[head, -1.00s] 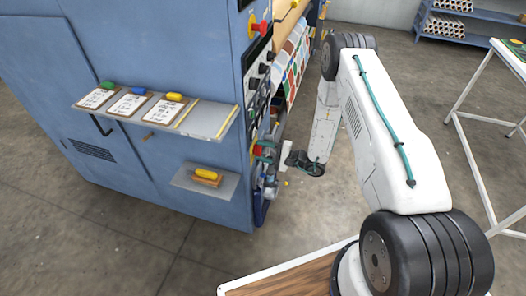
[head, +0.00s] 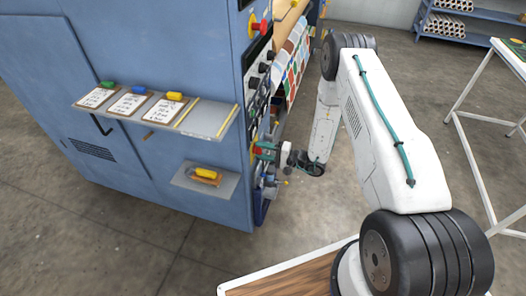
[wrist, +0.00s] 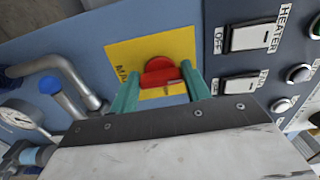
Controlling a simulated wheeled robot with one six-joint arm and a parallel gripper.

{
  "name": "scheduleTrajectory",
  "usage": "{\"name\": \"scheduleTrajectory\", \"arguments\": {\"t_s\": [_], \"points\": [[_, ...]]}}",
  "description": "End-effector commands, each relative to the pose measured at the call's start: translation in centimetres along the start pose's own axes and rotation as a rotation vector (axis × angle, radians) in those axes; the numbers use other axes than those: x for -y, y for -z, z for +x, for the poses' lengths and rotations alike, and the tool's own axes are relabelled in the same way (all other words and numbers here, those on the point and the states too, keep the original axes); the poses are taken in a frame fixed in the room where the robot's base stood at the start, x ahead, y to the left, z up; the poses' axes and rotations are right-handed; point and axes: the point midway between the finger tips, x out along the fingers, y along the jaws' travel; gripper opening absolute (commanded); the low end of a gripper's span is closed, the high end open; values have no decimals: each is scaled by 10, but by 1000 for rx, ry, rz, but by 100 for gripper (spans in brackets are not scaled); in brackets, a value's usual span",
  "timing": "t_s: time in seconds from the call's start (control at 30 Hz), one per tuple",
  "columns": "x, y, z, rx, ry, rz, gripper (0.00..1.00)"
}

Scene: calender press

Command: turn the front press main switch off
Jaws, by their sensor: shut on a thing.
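The main switch is a red rotary knob (wrist: 160,71) on a yellow plate (wrist: 128,52), seen in the wrist view. Its handle lies roughly level in that picture, a little tilted. The label on the plate is mostly hidden. My gripper (wrist: 158,82) has its two green fingers on either side of the red handle and is shut on it. In the head view my gripper (head: 266,151) is at the side panel of the blue press (head: 225,80), and a bit of the red knob (head: 257,149) shows beside the fingers.
Left are a pipe with a blue cap (wrist: 50,84) and a gauge (wrist: 18,118). A shelf with clipboards (head: 212,117) juts from the press.

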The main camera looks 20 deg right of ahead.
Motion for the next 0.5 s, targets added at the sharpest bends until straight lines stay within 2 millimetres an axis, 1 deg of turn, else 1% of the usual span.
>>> {"name": "scheduleTrajectory", "arguments": {"t_s": [0.2, 0.23, 0.3, 0.5], "points": [[0, 0, 0, 0, -1, -1, 24], [0, 0, 0, 0, -1, -1, 53], [0, 0, 0, 0, -1, -1, 69], [0, 0, 0, 0, -1, 0, 69]]}}
